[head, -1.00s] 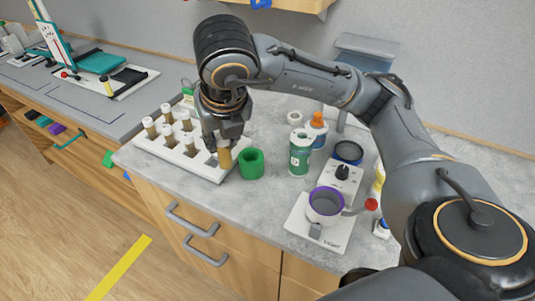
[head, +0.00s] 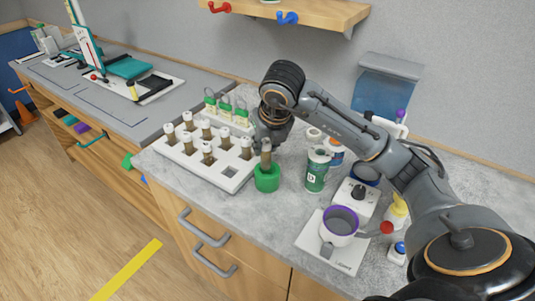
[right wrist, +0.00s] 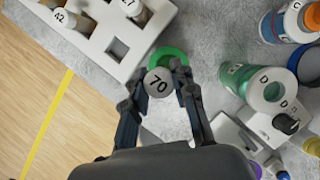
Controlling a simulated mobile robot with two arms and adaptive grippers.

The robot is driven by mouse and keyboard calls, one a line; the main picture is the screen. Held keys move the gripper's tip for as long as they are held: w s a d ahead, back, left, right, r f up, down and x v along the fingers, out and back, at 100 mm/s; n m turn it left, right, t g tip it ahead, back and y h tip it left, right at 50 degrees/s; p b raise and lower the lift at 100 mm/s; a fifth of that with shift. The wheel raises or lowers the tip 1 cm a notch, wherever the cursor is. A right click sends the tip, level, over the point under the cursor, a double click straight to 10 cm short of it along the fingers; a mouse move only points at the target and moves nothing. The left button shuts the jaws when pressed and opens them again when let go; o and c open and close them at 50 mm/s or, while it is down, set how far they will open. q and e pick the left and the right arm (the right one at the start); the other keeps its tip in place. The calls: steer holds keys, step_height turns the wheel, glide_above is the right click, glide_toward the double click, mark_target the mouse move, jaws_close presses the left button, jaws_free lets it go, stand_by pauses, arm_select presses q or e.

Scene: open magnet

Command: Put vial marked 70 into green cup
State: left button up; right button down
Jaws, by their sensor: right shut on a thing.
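The vial marked 70 (right wrist: 159,82) is held between the fingertips of my right gripper (right wrist: 163,84), which is shut on it. In the head view the vial (head: 266,156) stands upright over the green cup (head: 267,183), its lower end at or inside the cup's opening. In the right wrist view the green cup (right wrist: 170,56) shows as a ring partly behind the vial cap. I cannot tell how deep the vial sits. My right gripper also shows in the head view (head: 267,143). My left gripper is not in view.
A white rack (head: 203,167) with several capped vials stands left of the cup; an empty square hole (right wrist: 117,49) shows in it. A green labelled bottle (head: 317,170) stands to the right. A hotplate with a purple-rimmed pot (head: 340,222) is at front right.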

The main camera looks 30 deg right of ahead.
mark_target(268, 157)
steer(key=f, duration=0.2)
steer(key=f+p, duration=0.1)
steer(key=shift+w+d+f, duration=0.2)
steer(key=shift+d+f, duration=0.15)
steer(key=shift+d, duration=0.05)
steer(key=shift+f, duration=0.15)
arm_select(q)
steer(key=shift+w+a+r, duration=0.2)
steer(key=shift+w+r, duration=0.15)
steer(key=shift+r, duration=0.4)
arm_select(e)
steer(key=shift+f, duration=0.1)
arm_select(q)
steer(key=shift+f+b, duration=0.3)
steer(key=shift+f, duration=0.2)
arm_select(e)
steer(key=shift+f, duration=0.35)
steer(key=c, duration=1.1)
jaws_free()
steer(key=shift+r, duration=0.1)
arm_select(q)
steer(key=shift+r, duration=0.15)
